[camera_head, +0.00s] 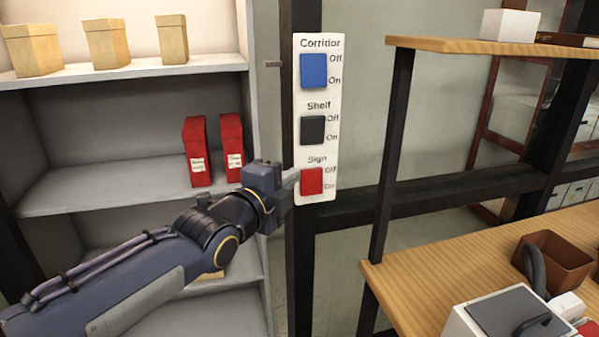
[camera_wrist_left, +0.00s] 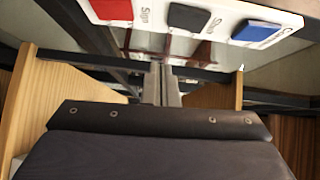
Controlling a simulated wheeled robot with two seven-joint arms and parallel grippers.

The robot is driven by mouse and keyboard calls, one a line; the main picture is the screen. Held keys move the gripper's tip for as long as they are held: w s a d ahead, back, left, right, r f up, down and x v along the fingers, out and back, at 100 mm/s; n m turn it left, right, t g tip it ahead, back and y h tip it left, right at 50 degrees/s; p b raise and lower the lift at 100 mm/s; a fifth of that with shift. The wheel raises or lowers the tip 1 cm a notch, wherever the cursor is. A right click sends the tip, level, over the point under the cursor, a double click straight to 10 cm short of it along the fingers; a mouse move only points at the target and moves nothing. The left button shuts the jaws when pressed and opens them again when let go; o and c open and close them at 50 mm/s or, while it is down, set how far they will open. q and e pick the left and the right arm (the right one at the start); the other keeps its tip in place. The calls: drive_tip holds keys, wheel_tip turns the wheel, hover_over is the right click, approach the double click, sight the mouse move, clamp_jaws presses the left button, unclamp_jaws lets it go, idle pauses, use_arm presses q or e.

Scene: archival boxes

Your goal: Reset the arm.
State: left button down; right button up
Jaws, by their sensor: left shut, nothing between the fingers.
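My left arm (camera_head: 130,270) reaches in from the lower left in the head view. Its gripper (camera_head: 293,178) is shut and empty, with the fingertips just left of the red Sign switch (camera_head: 311,181). I cannot tell whether they touch the panel. The white switch panel (camera_head: 329,110) also holds a blue Corridor switch (camera_head: 314,70) and a black Shelf switch (camera_head: 312,130). In the left wrist view the shut fingers (camera_wrist_left: 161,80) point forward, below the panel with its red (camera_wrist_left: 112,9), black (camera_wrist_left: 188,17) and blue (camera_wrist_left: 256,30) switches. My right gripper is out of view.
A grey shelf (camera_head: 110,170) at left holds tan boxes (camera_head: 107,43) and two red boxes (camera_head: 197,150). A dark post (camera_head: 302,250) carries the panel. At right, a wooden desk (camera_head: 450,260) holds a brown bin (camera_head: 556,258) and a white device (camera_head: 505,315).

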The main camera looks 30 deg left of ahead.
use_arm(q)
drive_tip(key=shift+s, duration=0.25)
drive_tip(key=shift+f, duration=0.1)
idle(0.3)
